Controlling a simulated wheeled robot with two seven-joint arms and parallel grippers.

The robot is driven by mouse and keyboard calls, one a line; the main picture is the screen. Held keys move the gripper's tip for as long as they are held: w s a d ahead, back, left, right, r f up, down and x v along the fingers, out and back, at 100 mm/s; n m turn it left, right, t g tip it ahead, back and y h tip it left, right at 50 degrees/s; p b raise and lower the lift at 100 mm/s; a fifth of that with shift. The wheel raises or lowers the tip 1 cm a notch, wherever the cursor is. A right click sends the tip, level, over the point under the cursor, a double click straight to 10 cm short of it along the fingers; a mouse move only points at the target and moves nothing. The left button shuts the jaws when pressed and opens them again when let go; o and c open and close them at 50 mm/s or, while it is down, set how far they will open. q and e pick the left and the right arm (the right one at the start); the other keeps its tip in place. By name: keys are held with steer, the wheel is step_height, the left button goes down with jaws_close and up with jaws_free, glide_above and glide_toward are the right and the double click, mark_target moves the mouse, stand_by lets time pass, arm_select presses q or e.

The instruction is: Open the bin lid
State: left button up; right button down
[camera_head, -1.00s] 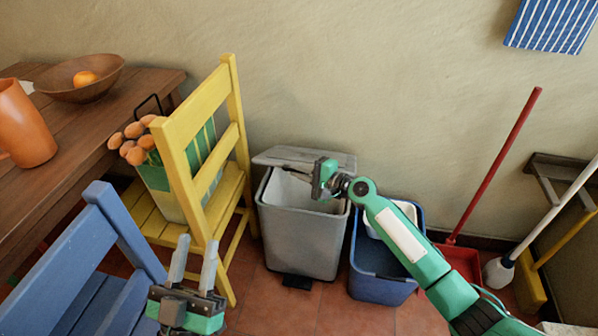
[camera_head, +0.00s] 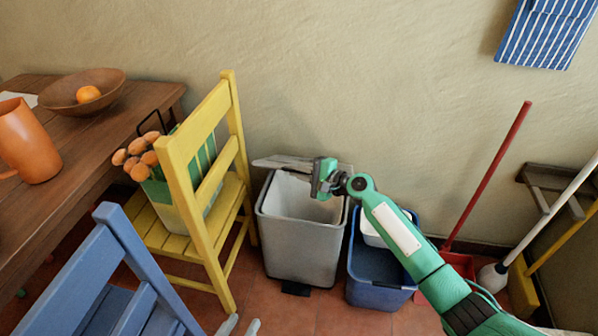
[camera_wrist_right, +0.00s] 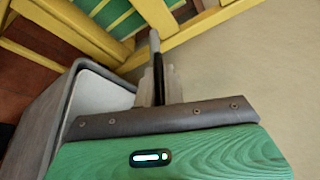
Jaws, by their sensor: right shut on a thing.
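The grey bin (camera_head: 300,240) stands on the floor against the wall, with its pale inside showing at the top. Its grey lid (camera_head: 280,162) is raised at the back of the opening and shows as a thin, nearly edge-on strip. My right gripper (camera_head: 310,170) is above the bin, shut on the lid. In the right wrist view the fingers (camera_wrist_right: 158,82) close around the thin lid edge, and the bin rim (camera_wrist_right: 65,110) lies to the left. Only the fingertips of my left gripper (camera_head: 240,325) show at the bottom edge, apart and empty.
A yellow chair (camera_head: 203,165) with a planter on its seat stands close left of the bin. A blue bucket (camera_head: 380,278) stands close right. A blue chair (camera_head: 112,270) is at front left, a wooden table (camera_head: 85,135) behind it, a red broom (camera_head: 490,175) at right.

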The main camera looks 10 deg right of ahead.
stand_by(0.3)
steer(key=c, duration=1.5)
jaws_free()
